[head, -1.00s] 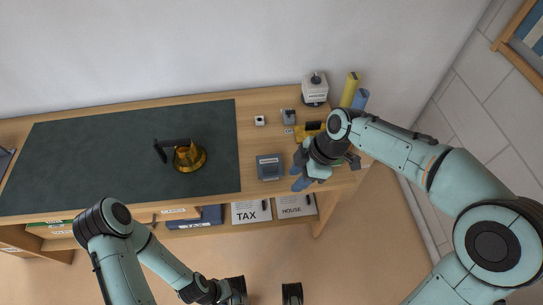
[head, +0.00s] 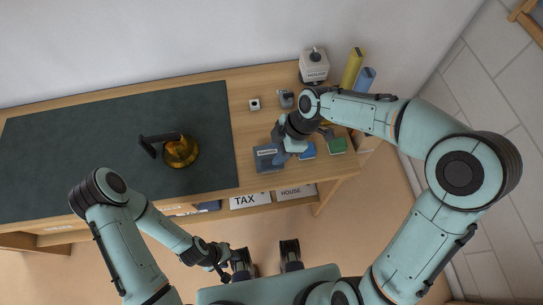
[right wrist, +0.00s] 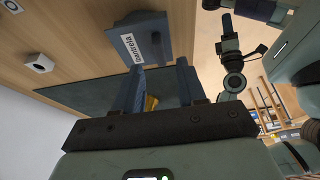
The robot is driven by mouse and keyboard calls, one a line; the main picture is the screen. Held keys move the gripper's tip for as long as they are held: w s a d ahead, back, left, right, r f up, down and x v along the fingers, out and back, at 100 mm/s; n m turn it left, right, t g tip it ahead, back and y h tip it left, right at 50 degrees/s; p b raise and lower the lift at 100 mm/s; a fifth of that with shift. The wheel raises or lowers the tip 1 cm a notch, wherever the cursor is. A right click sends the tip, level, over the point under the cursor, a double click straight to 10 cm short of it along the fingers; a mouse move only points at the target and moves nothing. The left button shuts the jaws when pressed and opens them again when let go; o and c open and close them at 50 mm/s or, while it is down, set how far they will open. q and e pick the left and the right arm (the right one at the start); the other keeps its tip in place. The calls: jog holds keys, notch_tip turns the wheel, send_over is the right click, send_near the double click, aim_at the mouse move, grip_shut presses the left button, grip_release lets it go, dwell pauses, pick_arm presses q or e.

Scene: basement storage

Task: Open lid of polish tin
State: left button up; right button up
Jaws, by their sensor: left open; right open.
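A small blue-grey box with a white label (head: 265,152) lies on the desk right of the dark mat; it may be the polish tin, but I cannot tell. It also shows in the right wrist view (right wrist: 138,42), beyond the fingers, its label reading something like "pantrela". My right gripper (head: 281,154) is open and empty at its right edge in the head view; whether they touch is unclear. In the right wrist view its two blue fingers (right wrist: 160,90) are apart. My left gripper (head: 221,266) is open and empty in front of the desk, low in the head view.
An amber round object with a dark arm (head: 181,151) stands on the dark mat (head: 80,140). A blue box (head: 307,151) and a green box (head: 337,146) lie right of my right gripper.

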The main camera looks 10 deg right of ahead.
aim_at(270, 161)
jog(key=shift+x, duration=2.4)
jog(key=shift+r, duration=0.1)
grip_shut()
